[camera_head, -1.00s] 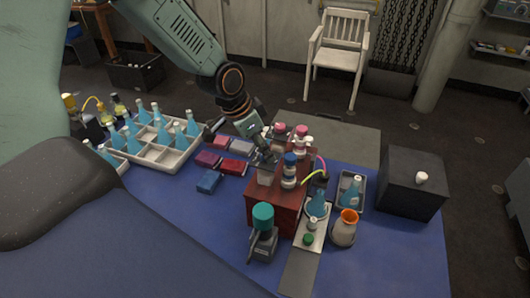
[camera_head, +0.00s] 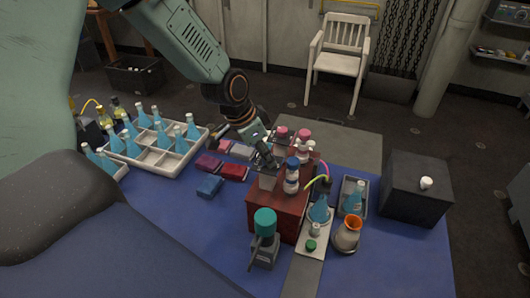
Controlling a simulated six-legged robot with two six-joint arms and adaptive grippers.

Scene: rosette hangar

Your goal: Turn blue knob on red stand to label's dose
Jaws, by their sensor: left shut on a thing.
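The red stand (camera_head: 270,214) is on the blue table, right of the middle. I cannot read any label. My right gripper is not in view.
A scale with a flask (camera_head: 319,210), an orange-rimmed jar (camera_head: 347,232) and a dark box (camera_head: 415,187) are to the right. Left are several coloured boxes (camera_head: 209,186) and a white bottle rack (camera_head: 146,170).

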